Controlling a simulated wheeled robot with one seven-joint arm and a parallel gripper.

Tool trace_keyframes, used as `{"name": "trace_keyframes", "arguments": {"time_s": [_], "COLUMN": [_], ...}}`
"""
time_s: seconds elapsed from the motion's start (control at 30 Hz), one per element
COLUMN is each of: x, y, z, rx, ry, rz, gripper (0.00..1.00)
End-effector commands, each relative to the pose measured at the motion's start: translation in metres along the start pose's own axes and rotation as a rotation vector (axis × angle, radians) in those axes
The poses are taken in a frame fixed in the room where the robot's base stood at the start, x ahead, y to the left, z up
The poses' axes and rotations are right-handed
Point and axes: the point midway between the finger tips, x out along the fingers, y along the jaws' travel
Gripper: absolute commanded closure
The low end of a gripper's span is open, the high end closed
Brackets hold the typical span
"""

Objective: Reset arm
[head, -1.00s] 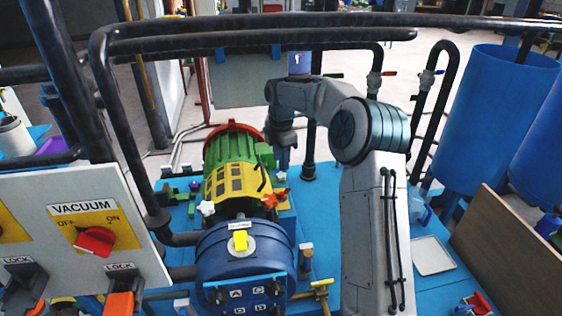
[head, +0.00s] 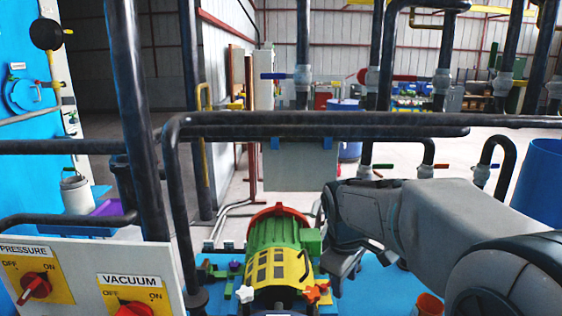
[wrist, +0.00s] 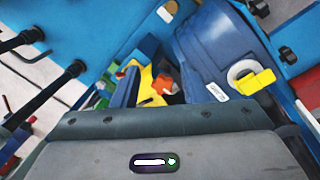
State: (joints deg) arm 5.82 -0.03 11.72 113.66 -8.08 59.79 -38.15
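My arm reaches in from the lower right of the head view, folded over beside the autoclave. My gripper (head: 343,278) hangs at its end, just right of the green and yellow autoclave body (head: 280,265). The fingers are dark and partly merged with the arm, so their opening is unclear; I see nothing held. In the wrist view, the grey wrist housing fills the bottom.
A panel with a red PRESSURE knob (head: 36,288) and a red VACUUM knob (head: 135,309) stands at the lower left. A dark horizontal pipe (head: 320,124) crosses behind the autoclave. A blue tank (head: 540,185) stands at the right.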

Motion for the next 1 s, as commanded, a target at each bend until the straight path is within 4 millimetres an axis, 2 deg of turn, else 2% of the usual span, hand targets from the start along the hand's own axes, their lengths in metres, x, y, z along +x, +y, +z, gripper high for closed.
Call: {"name": "trace_keyframes", "arguments": {"time_s": [0.03,0.2,0.43,0.63,1.0], "x": [-0.004,-0.006,0.004,0.011,0.012], "y": [-0.012,-0.051,-0.096,-0.113,-0.114], "z": [0.015,0.059,0.106,0.121,0.122], "rx": [0.079,0.377,0.719,0.851,0.863], "ry": [0.011,0.059,0.128,0.155,0.156], "rz": [0.009,0.011,-0.025,-0.050,-0.053], "gripper": [0.60,0.60,0.60,0.60,0.60]}}
